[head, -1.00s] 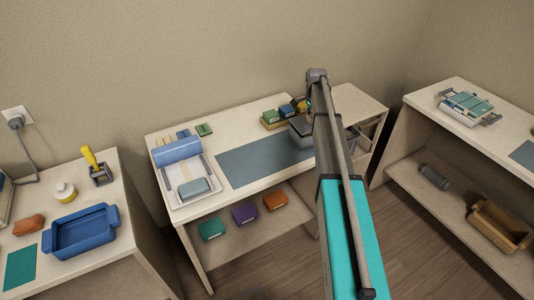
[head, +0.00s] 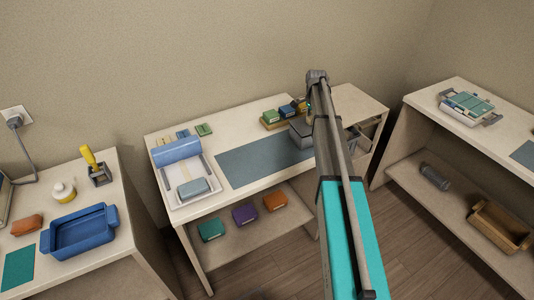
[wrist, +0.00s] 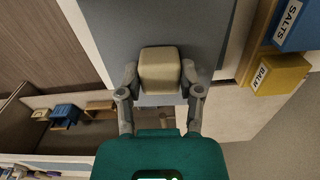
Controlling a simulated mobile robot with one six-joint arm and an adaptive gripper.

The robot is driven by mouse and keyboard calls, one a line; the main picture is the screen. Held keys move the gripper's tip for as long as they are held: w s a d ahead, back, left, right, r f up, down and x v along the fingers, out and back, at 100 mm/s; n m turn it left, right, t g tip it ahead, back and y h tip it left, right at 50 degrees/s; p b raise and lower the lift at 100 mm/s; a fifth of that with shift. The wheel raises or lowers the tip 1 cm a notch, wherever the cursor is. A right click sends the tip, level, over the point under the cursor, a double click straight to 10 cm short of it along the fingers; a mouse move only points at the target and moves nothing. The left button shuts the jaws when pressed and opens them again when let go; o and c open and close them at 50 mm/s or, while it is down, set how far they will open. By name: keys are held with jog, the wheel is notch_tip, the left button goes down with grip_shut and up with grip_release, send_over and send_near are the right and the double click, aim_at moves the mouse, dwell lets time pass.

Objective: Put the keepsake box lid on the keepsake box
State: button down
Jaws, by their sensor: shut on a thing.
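My gripper (wrist: 160,78) is shut on a pale beige block-shaped piece, which looks like the grip of the keepsake box lid (wrist: 160,68). Both fingers press its sides in the wrist view. Grey surface lies behind it; I cannot tell where lid, box and mat divide there. In the head view a grey box (head: 301,133), which seems to be the keepsake box, stands at the right end of the blue-grey mat (head: 255,160). My arm hides its right part and my fingertips, so I cannot tell whether the lid touches the box.
A wooden rack (head: 270,124) with small boxes stands just behind; yellow BALM (wrist: 280,74) and blue SALTS (wrist: 300,25) boxes are close in the wrist view. A white tray (head: 205,194) with a blue roll is at the left. Most of the mat is bare.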

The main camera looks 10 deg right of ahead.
jog(key=shift+f+b, duration=0.55)
jog(key=shift+f, duration=0.05)
dwell(0.4)
jog(key=shift+c, duration=0.9)
grip_release()
jog(key=shift+r+p, duration=0.35)
jog(key=shift+r+p, duration=3.5)
jog(key=shift+r, duration=0.05)
jog(key=shift+r, duration=0.15)
